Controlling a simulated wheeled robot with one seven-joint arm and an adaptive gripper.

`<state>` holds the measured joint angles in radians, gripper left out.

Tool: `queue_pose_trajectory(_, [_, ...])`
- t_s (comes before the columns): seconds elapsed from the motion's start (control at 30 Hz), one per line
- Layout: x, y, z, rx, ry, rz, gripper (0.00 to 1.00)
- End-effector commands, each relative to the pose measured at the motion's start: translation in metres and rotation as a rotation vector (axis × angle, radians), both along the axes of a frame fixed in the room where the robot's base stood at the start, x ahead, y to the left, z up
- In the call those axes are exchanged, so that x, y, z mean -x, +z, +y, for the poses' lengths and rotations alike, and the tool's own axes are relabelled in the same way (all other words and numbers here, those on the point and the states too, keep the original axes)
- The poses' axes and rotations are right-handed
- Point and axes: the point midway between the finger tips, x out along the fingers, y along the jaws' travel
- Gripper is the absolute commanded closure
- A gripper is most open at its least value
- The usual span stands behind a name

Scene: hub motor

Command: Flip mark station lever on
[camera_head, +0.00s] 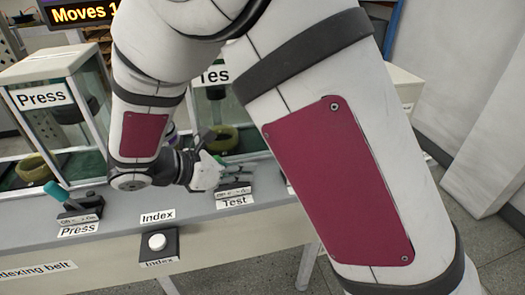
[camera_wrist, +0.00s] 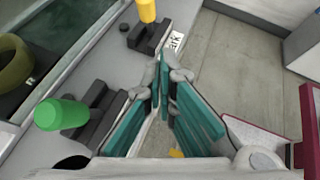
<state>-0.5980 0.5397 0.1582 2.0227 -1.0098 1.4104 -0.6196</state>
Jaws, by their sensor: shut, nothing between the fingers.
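A lever with a yellow handle (camera_wrist: 147,10) stands on a dark base at the top of the wrist view, beside a partly cut-off label (camera_wrist: 175,40) that seems to end in "rk", so I take it for the mark station lever. In the head view my own arm hides that station. My gripper (camera_wrist: 165,78) is shut and empty, its tips pointing towards the yellow lever's base and apart from it in the picture. In the head view my gripper (camera_head: 208,170) is above the bench by the Test label (camera_head: 234,201).
A green-handled lever (camera_wrist: 62,113) is close on my gripper's left in the wrist view. The Press lever (camera_head: 60,194) and Index button (camera_head: 157,242) are further left on the bench (camera_head: 200,213). Glass-sided station boxes (camera_head: 45,115) stand behind. Open floor (camera_wrist: 230,65) lies right.

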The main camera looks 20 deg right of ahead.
Motion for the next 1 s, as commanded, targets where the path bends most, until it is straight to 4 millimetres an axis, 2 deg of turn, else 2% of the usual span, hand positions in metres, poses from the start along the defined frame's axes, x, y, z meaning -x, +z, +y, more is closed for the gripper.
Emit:
queue_pose_trajectory(0.03, [-0.003, -0.008, 0.006, 0.02, 0.026, 0.013, 1.0])
queue_pose_trajectory(0.2, [-0.009, -0.017, 0.015, 0.056, 0.072, 0.034, 1.0])
queue_pose_trajectory(0.6, [-0.01, -0.018, 0.014, 0.058, 0.075, 0.035, 1.0])
queue_pose_trajectory(0.77, [-0.014, -0.024, 0.003, 0.057, 0.074, 0.036, 1.0])
queue_pose_trajectory(1.0, [-0.028, -0.045, -0.035, 0.058, 0.072, 0.037, 1.0])
